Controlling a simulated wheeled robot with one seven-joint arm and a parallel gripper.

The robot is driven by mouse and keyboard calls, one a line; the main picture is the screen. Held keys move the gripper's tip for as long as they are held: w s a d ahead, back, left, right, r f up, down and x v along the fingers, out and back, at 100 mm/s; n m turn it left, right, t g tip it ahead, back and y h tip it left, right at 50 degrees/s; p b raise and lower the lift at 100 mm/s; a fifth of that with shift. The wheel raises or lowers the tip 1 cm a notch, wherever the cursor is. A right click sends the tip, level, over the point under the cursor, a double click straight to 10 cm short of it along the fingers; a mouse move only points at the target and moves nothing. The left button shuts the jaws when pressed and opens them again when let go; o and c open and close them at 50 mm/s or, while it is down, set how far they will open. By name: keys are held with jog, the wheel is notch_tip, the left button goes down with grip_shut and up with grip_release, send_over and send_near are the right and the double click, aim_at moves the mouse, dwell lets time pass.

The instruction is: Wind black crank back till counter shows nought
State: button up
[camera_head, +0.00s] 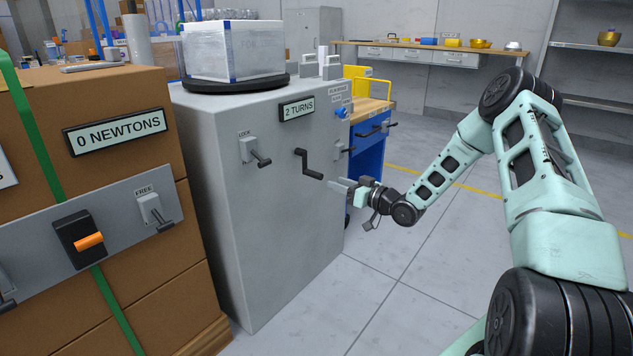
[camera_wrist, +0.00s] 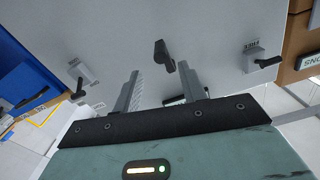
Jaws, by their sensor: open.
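The black crank (camera_head: 308,165) sticks out of the front of a grey cabinet (camera_head: 265,215). The counter (camera_head: 297,109) above it reads 2 TURNS. My gripper (camera_head: 347,185) is just to the right of the crank's handle in the head view, apart from it and holding nothing. In the wrist view its two fingers (camera_wrist: 158,72) are spread, and the crank (camera_wrist: 161,52) shows between and just beyond their tips. The wrist view does not show a readable counter.
A LOCK lever (camera_head: 256,153) sits left of the crank, another lever (camera_head: 343,151) right of it. A crate with a FREE lever (camera_head: 155,211) and a 0 NEWTONS display (camera_head: 117,132) stands at left. A wrapped box (camera_head: 234,50) tops the cabinet. Floor (camera_head: 390,290) around the arm is clear.

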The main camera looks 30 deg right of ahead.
aim_at(317, 176)
jog(key=b+x, duration=0.2)
jog(key=x, duration=0.6)
jog(key=shift+w+a, duration=0.15)
jog(key=shift+w, duration=0.2)
grip_shut()
